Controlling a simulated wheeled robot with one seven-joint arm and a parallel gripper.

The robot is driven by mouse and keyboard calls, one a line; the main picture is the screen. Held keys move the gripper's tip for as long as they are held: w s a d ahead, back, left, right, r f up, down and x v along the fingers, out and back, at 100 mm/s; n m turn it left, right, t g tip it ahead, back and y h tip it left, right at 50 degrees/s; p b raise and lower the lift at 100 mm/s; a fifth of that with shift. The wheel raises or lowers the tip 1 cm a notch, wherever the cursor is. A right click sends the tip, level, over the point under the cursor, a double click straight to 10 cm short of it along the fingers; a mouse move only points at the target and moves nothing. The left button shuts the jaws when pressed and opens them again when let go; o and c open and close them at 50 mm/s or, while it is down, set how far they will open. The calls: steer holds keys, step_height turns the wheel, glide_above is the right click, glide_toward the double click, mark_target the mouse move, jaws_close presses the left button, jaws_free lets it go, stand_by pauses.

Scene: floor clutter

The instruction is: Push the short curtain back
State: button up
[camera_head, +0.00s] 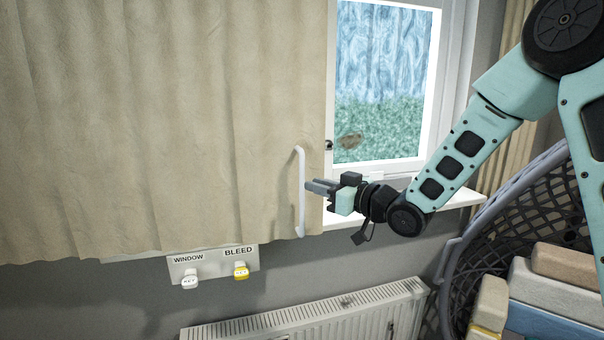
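The short beige curtain (180,110) hangs over the left part of the window and ends above the radiator. A white upright handle (300,195) is on the curtain near its right edge. My gripper (312,187) reaches in from the right, with its fingertips at the handle's middle in the picture. I cannot tell whether the fingers touch the handle or enclose it. The gap between the fingers is too small to make out. The window (385,80) shows uncovered to the right of the curtain.
Below the curtain is a panel marked WINDOW and BLEED (213,264) with a white key tag (190,279) and a yellow one (240,270). A white radiator (310,316) stands below. A dark lattice basket (520,200) and several blocks (560,300) fill the lower right. A white sill (440,205) runs under the window.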

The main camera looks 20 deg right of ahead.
steer(key=shift+p+x, duration=0.85)
steer(key=shift+x, duration=1.75)
